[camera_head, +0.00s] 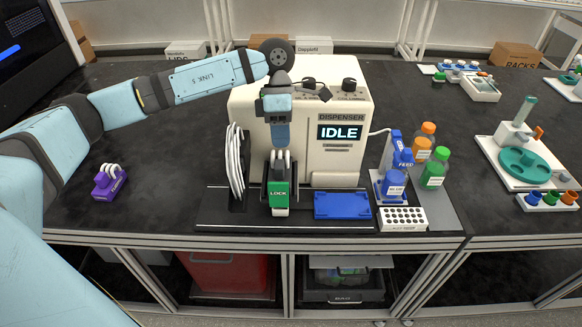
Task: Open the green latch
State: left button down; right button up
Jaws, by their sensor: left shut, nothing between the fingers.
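The green latch (279,194), marked LOCK, sits low on the front of the cream dispenser (300,105), whose screen reads IDLE. My left arm reaches in from the left and bends down in front of the dispenser. My left gripper (280,157) points down, shut and empty, just above the latch. Whether its fingertips touch the latch cannot be told from this view. The gripper and wrist hide part of the dispenser's front. My right gripper is not in view.
A blue tray (342,206) lies right of the latch. White tubing (235,165) hangs at left. Bottles (434,168) and a white rack (402,219) stand to the right. A purple holder (109,182) sits far left. The black bench between the purple holder and dispenser is clear.

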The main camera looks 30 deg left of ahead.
aim_at(276, 172)
pick_arm(q)
jog(key=shift+w+a+r+y, duration=0.2)
jog(key=shift+w+a+y, duration=0.05)
jog(key=shift+a, duration=0.2)
jog(key=shift+w+a+r+y, duration=0.2)
jog(key=shift+a+y, duration=0.05)
jog(key=shift+a, duration=0.2)
jog(key=shift+s, duration=0.1)
jog(key=p+x, duration=0.1)
jog(key=x, duration=0.7)
jog(key=shift+d+f, duration=0.1)
jog(key=shift+f, duration=0.15)
jog(key=shift+x, duration=0.75)
jog(key=shift+s, duration=0.1)
